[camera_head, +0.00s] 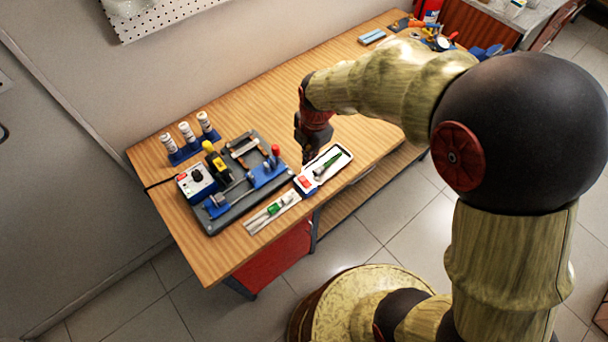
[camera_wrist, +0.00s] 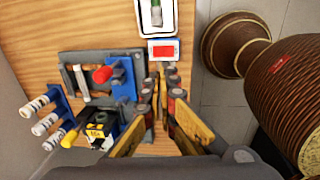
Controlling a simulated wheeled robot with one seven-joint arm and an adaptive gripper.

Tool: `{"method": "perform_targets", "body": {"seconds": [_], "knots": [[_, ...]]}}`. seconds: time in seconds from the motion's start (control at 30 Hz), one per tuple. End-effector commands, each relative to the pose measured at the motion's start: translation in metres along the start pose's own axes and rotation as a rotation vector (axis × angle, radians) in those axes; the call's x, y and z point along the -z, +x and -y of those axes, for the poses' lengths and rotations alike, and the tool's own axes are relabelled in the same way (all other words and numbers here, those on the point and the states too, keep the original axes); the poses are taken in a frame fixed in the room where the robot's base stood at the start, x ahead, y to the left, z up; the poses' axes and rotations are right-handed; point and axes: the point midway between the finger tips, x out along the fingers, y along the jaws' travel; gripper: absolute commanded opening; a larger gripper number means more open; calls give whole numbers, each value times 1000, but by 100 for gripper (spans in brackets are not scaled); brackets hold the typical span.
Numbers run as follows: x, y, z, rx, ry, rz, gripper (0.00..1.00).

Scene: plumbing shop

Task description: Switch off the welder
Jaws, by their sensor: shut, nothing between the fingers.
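A small white-and-blue box (camera_head: 196,180) with a black knob on its face stands at the left end of the workbench, with a cable behind it. It looks like the welder; its knob setting is too small to read. A yellow-and-black tool (camera_head: 216,162) stands next to it and also shows in the wrist view (camera_wrist: 98,132). My gripper (camera_head: 312,155) is over the bench, to the right of the box and apart from it, beside the white tray. In the wrist view my gripper (camera_wrist: 161,82) has its fingertips together, with nothing between them.
The workbench (camera_head: 345,110) also holds a dark base tray (camera_head: 238,208) with a blue fixture (camera_head: 268,172) and red-topped lever, a rack of white bottles (camera_head: 187,132), and a white tray (camera_head: 343,158) with a green-handled tool. The bench middle is clear. More tools lie at the far end.

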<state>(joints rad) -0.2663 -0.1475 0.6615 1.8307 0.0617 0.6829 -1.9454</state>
Motion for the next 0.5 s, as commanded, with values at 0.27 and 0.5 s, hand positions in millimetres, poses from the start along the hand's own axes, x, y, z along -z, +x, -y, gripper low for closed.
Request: {"method": "perform_targets", "body": {"seconds": [0.27,0.5], "knots": [[0,20,1,4,1,-1,0],[0,66,1,4,1,-2,0]]}}
